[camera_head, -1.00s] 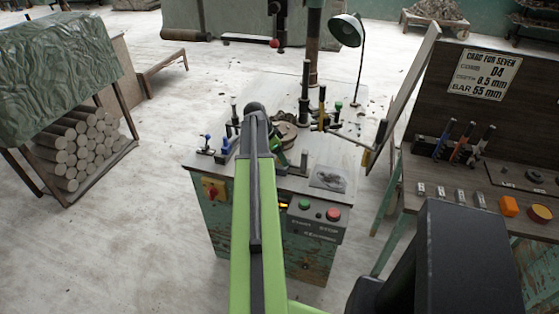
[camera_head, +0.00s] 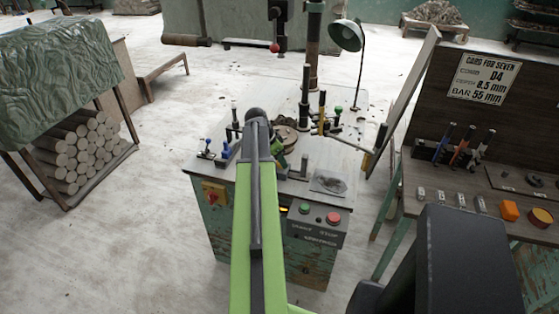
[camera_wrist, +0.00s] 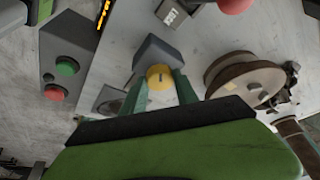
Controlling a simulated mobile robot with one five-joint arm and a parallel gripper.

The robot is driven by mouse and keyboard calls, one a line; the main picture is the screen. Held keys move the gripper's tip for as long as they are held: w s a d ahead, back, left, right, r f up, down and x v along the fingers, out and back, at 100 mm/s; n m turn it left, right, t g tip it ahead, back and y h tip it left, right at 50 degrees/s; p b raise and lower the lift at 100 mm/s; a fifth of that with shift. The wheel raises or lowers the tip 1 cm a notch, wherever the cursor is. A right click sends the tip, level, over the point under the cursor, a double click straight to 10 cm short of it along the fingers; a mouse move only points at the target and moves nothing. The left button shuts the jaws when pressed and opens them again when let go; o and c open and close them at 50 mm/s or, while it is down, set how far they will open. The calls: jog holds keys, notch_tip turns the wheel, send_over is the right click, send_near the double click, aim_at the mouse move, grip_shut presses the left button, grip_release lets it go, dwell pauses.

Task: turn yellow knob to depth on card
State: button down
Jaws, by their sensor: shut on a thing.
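The yellow knob (camera_wrist: 159,77) shows in the wrist view on the end of a dark grey block (camera_wrist: 157,54), with a dark mark on its face. My gripper (camera_wrist: 160,84) has its two green fingers on either side of the knob and is shut on it. In the head view my green arm hides the knob and most of the gripper. The card (camera_head: 486,77) is on the dark board at the right and reads depth 8.5 mm, bar 55 mm, with a line that looks like D4.
A control box with a green button (camera_head: 304,208) and a red button (camera_head: 333,218) is on the machine's front. A round turntable (camera_wrist: 245,80) is beside the knob in the wrist view. A lamp (camera_head: 347,34) and upright levers stand behind.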

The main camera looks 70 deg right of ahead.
jog(key=n, duration=0.1)
jog(key=n+t, duration=0.1)
jog(key=n, duration=0.3)
jog(key=shift+s+a+t+h, duration=0.2)
jog(key=shift+s+t+h, duration=0.05)
jog(key=shift+t+h, duration=0.15)
jog(key=n+t, duration=0.1)
jog(key=n, duration=0.3)
jog(key=shift+s+d+n+t, duration=0.1)
jog(key=shift+s+n+t, duration=0.05)
jog(key=shift+n+t, duration=0.2)
jog(key=n+t, duration=0.1)
jog(key=n, duration=0.1)
jog(key=n+t, duration=0.1)
jog(key=n, duration=0.2)
jog(key=shift+s+d+y, duration=0.1)
jog(key=shift+s+y, duration=0.05)
jog(key=shift+y, duration=0.25)
jog(key=shift+n+t+y, duration=0.45)
jog(key=shift+n+y, duration=0.05)
jog(key=shift+n, duration=1.35)
jog(key=c, duration=0.9)
grip_release()
jog(key=shift+c, duration=0.2)
